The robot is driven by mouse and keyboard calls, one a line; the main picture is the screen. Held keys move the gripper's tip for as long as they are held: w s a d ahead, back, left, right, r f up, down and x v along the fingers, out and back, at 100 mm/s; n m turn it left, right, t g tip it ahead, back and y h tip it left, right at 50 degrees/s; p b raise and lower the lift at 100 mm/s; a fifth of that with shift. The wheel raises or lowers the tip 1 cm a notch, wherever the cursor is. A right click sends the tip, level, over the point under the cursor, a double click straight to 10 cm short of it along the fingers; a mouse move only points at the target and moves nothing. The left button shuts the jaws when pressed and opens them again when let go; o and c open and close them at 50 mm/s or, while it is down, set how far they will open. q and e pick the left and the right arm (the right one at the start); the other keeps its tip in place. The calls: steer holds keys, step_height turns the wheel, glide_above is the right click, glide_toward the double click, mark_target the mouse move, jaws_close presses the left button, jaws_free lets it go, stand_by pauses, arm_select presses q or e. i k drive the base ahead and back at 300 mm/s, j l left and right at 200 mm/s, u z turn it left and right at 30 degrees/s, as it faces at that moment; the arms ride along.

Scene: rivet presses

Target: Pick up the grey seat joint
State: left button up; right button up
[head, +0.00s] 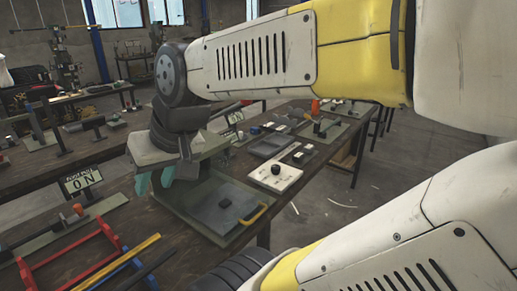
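My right gripper (155,181) reaches over the wooden table, with its two teal fingertips pointing down and apart. Nothing shows between them. I cannot tell for sure which part is the grey seat joint. The gripper is apart from the grey piece. My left gripper is not in view.
A red frame (109,230) with yellow and blue bars lies at the near left. A white plate with a black knob (276,170) lies to the right. Floor is open beyond the table's right edge.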

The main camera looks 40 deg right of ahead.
mark_target(309, 148)
steer(key=z, duration=1.95)
steer(key=l+u, duration=0.1)
steer(key=l, duration=0.6)
steer(key=i+l+u, duration=0.1)
steer(key=l, duration=0.2)
steer(key=i+l, duration=0.2)
steer(key=i+l+u, duration=0.15)
steer(key=l, duration=0.25)
steer(key=i+l, duration=0.1)
steer(key=l, duration=0.25)
steer(key=i+l+u, duration=0.2)
steer(key=i, duration=0.25)
steer(key=i+l+u, duration=0.2)
steer(key=i, duration=0.2)
steer(key=i+j, duration=0.15)
steer(key=i, duration=0.15)
steer(key=i+j+u, duration=0.1)
steer(key=i+j, duration=0.05)
steer(key=i, duration=0.1)
